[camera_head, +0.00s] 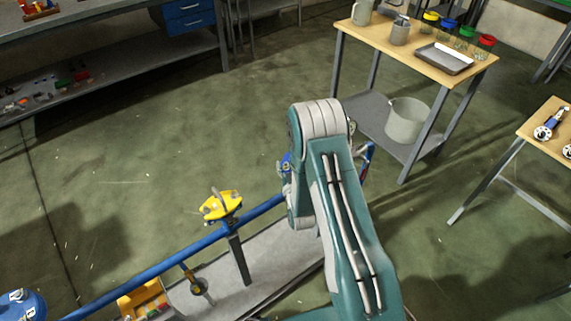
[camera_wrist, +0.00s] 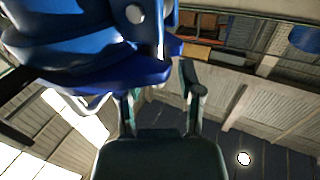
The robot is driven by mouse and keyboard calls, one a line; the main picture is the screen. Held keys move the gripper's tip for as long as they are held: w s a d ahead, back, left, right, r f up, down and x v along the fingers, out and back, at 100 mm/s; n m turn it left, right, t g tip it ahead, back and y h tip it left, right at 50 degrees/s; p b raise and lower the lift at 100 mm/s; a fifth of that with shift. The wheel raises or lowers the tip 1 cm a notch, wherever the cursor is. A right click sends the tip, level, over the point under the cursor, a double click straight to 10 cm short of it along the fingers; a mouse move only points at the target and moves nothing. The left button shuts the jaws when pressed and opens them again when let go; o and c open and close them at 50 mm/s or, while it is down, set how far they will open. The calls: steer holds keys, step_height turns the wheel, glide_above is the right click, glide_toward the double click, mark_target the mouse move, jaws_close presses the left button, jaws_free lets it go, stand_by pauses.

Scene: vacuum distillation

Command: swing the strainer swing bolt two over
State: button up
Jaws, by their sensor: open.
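In the wrist view, a large blue body (camera_wrist: 75,45), which looks like the strainer, fills the upper left close to the camera. A round silver bolt head (camera_wrist: 134,13) shows on it. I cannot tell which swing bolt is number two. My gripper (camera_wrist: 157,88) is open below the blue body, its two dark fingers apart with nothing seen between them. The left fingertip is partly hidden by the blue body; I cannot tell whether they touch. In the head view, my arm hides the gripper, and only a little blue fitting (camera_head: 286,163) shows beside it.
A long blue pipe (camera_head: 150,271) runs toward my arm, with a yellow fitting (camera_head: 221,205) on it. A wooden-top table (camera_head: 372,36) with jars and a tray stands behind, a grey bucket (camera_head: 406,120) on its lower shelf. The floor left of the pipe is open.

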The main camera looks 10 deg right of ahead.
steer(key=shift+w+d, duration=0.1)
steer(key=shift+w, duration=0.2)
jaws_close()
steer(key=shift+s+a+f+n+t+y, duration=0.45)
steer(key=shift+a+f+n+y, duration=0.75)
steer(key=shift+n, duration=2.6)
steer(key=shift+s+a+f+n+t+y, duration=0.55)
steer(key=shift+n+y, duration=1.2)
steer(key=shift+n, duration=2.05)
steer(key=shift+s+a+f+n+t+y, duration=0.25)
steer(key=shift+a+f+n+y, duration=0.95)
steer(key=shift+n, duration=2.6)
steer(key=shift+d+f+y, duration=0.15)
steer(key=shift+d+y, duration=0.05)
steer(key=shift+y, duration=0.25)
